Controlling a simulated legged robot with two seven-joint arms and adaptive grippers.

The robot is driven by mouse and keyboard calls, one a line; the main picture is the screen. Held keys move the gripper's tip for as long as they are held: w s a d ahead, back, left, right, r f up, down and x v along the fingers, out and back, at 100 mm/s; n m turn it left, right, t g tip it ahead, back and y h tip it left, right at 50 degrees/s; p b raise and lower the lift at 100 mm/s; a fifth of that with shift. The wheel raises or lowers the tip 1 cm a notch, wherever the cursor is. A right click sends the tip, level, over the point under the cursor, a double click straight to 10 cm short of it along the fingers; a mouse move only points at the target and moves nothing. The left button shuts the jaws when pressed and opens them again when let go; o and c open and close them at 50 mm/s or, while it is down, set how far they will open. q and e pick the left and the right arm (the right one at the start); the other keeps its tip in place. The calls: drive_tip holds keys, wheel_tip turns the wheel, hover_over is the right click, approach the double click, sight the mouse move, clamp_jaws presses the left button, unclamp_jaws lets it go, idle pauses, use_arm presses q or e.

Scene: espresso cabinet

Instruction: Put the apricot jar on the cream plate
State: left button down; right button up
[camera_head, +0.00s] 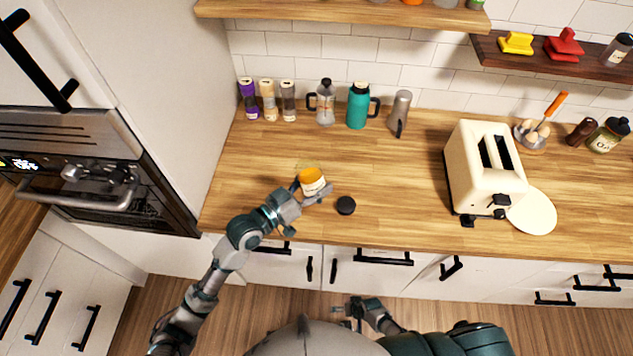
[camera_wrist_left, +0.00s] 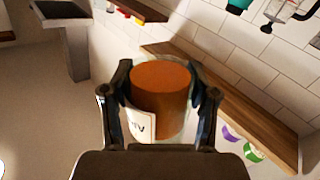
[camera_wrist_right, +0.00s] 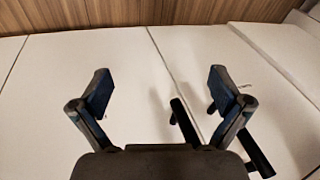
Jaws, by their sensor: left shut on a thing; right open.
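The apricot jar (camera_head: 312,186), with orange contents and a white label, is at the left part of the wooden counter. My left gripper (camera_head: 313,194) is shut on it. In the left wrist view the jar (camera_wrist_left: 160,98) sits between both fingers, its orange top showing and its label partly hidden. I cannot tell whether the jar touches the counter. The cream plate (camera_head: 534,211) lies flat at the right, beside the toaster, which hides its left edge. My right gripper (camera_head: 361,309) is open and empty, low in front of the drawers; it also shows in the right wrist view (camera_wrist_right: 160,88).
A black lid (camera_head: 346,205) lies just right of the jar. The cream toaster (camera_head: 484,168) stands between the jar and the plate. Bottles, a teal jug (camera_head: 358,106) and a grey flask (camera_head: 399,113) line the wall. The counter's middle (camera_head: 400,190) is clear.

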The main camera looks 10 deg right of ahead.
use_arm(q)
drive_tip(key=shift+r, duration=0.1)
drive_tip(key=w+a+f+n+t+y, duration=0.1)
drive_tip(key=w+a+n+t+y, duration=0.1)
drive_tip(key=a+n+t+y, duration=0.3)
drive_tip(key=w+a+f+n+t+y, duration=0.1)
drive_tip(key=w+a+t+y, duration=0.1)
drive_tip(key=a, duration=0.5)
drive_tip(key=s+a+f+n+t+y, duration=0.1)
drive_tip(key=a+f+n+y, duration=0.1)
drive_tip(key=a+f+y, duration=0.2)
drive_tip(key=s+a+f+n+y, duration=0.1)
drive_tip(key=a+f+n+y, duration=0.2)
drive_tip(key=a, duration=0.7)
drive_tip(key=shift+s+f+n+t+y, duration=0.3)
drive_tip(key=shift+s+f+t+y, duration=0.1)
drive_tip(key=shift+y, duration=0.3)
use_arm(e)
drive_tip(key=s+d+f+n+h, duration=0.1)
drive_tip(key=s+d+f, duration=0.1)
drive_tip(key=s, duration=0.5)
drive_tip(key=s+d+f+n+g+h, duration=0.1)
drive_tip(key=s+d+f, duration=0.2)
drive_tip(key=s, duration=0.5)
drive_tip(key=s+d+f+n+h, duration=0.1)
drive_tip(key=s+d+f, duration=0.2)
drive_tip(key=s, duration=0.4)
drive_tip(key=shift+s+d+g, duration=0.3)
drive_tip(key=shift+d, duration=0.25)
